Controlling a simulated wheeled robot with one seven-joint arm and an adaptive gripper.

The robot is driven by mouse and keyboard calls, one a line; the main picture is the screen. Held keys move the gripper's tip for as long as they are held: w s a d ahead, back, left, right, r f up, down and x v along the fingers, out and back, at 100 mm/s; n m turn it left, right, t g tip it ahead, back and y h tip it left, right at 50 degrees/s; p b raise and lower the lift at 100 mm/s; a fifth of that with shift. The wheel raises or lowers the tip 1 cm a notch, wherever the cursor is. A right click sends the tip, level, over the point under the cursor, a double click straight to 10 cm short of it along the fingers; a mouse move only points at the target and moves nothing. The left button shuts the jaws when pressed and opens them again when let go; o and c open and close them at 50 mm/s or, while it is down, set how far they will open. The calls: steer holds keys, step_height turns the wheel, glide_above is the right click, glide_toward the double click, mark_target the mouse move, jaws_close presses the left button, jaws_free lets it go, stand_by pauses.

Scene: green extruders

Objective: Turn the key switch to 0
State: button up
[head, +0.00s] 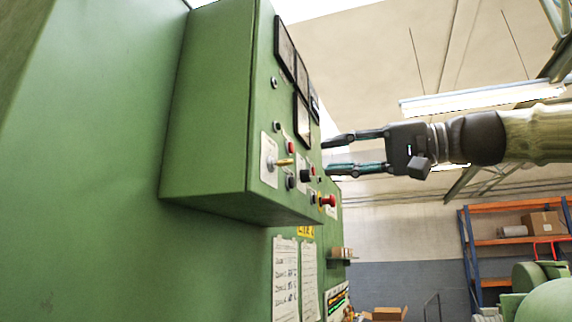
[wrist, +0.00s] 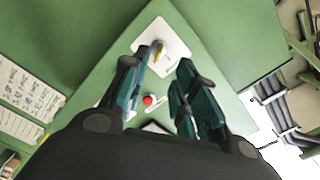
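The key switch is a brass-coloured key (head: 283,162) on a pale square plate (head: 269,151), on the face of the green control box (head: 215,105). In the wrist view the key (wrist: 158,49) stands out from its plate (wrist: 174,45) beyond my fingertips, roughly between the two finger lines. My gripper (head: 327,156) is open and empty, in front of the panel to the right of the key. It is apart from the key. The open fingers also show in the wrist view (wrist: 163,60). I cannot read any switch markings.
Near the key are a red button (head: 290,147), a black knob (head: 306,175) and a red mushroom button (head: 328,200). Dark meters (head: 284,46) sit higher on the panel. Paper sheets (head: 285,278) hang below the box. Open air lies right of the panel.

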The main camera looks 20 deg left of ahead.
mark_target(285, 163)
steer(key=a+p, duration=0.1)
steer(key=a, duration=0.2)
steer(key=a+p, duration=0.1)
steer(key=a, duration=0.2)
steer(key=a+p, duration=0.1)
steer(key=a, duration=0.3)
steer(key=shift+w+a, duration=0.1)
steer(key=shift+w, duration=0.15)
steer(key=shift+f, duration=0.1)
jaws_close()
